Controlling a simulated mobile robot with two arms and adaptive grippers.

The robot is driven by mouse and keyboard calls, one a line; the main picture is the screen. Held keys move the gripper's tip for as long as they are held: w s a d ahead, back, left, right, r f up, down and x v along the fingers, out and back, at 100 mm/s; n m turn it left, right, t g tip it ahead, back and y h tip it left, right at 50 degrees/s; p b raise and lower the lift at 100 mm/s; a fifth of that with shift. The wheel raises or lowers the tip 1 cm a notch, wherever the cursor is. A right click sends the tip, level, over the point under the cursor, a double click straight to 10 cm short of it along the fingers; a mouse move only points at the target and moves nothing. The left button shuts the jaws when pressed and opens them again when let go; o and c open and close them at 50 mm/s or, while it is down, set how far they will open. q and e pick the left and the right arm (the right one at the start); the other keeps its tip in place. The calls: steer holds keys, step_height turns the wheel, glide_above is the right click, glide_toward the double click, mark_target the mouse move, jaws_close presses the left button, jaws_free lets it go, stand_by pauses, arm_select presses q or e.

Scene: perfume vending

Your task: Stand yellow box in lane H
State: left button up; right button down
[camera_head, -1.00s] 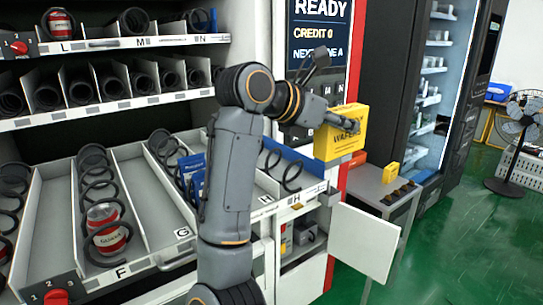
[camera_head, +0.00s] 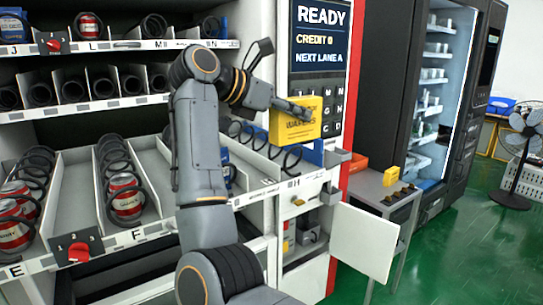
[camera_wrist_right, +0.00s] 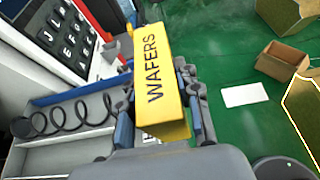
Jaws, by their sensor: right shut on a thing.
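The box is raised clear of the tray. In that view a tray lane with a black coil (camera_wrist_right: 65,120) lies to the left of the box. My left gripper is not in view.
The keypad panel (camera_head: 318,95) stands just behind the box. An open white door (camera_head: 363,243) hangs below the lanes. Lane F holds a red can (camera_head: 125,197).

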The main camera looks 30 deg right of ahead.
steer(key=w+d+f+p, duration=0.2)
steer(key=w+f+p, duration=0.1)
steer(key=w+f, duration=0.1)
steer(key=w+d+f+p, duration=0.2)
steer(key=w+f+p, duration=0.1)
steer(key=w, duration=0.1)
steer(key=w+d+f+p, duration=0.3)
steer(key=w+f, duration=0.1)
steer(key=shift+d+f, duration=0.1)
steer(key=shift+f, duration=1.05)
steer(key=c, duration=0.9)
jaws_free()
steer(key=shift+c, duration=0.2)
steer(key=shift+r, duration=0.1)
